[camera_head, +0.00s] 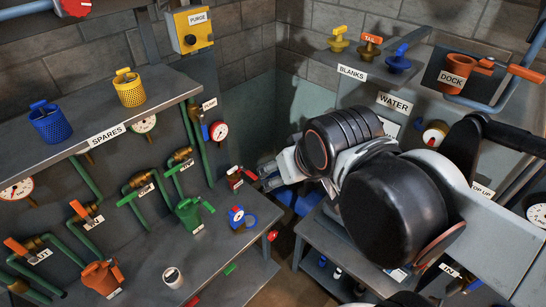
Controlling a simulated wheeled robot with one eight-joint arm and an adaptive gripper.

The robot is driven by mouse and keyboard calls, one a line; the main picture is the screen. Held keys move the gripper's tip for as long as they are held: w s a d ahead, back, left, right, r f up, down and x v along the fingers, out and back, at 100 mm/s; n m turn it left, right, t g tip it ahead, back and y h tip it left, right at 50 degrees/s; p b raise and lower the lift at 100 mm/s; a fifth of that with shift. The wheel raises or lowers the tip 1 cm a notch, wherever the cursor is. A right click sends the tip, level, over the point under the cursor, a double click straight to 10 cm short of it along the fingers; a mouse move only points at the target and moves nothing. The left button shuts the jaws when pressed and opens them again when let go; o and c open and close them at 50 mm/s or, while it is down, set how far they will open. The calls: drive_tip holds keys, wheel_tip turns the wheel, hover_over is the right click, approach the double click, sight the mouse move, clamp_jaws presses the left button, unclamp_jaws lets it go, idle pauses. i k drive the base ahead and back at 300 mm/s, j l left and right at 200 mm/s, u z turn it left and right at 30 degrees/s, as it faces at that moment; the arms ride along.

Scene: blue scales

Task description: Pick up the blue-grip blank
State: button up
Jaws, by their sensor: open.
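The blue-grip blank (399,61) stands on the shelf labelled BLANKS at the upper right, with a dark flanged base and a blue handle on top. A yellow-grip blank (339,40) and an orange-grip blank (369,48) tagged TAIL stand to its left on the same shelf. My arm reaches in from the right, below and in front of that shelf. My gripper (266,175) points left near the middle of the picture, well below and left of the blue-grip blank. It is open, and nothing shows between its fingers, which are small here.
The SPARES shelf (150,97) holds blue and yellow baskets. Green pipes, valves and gauges line the left wall. A lower bench (190,255) carries green and orange parts.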

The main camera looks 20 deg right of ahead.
sight(397, 64)
drive_tip(key=l+z, duration=0.1)
drive_tip(key=z, duration=1.15)
drive_tip(key=i+j, duration=0.05)
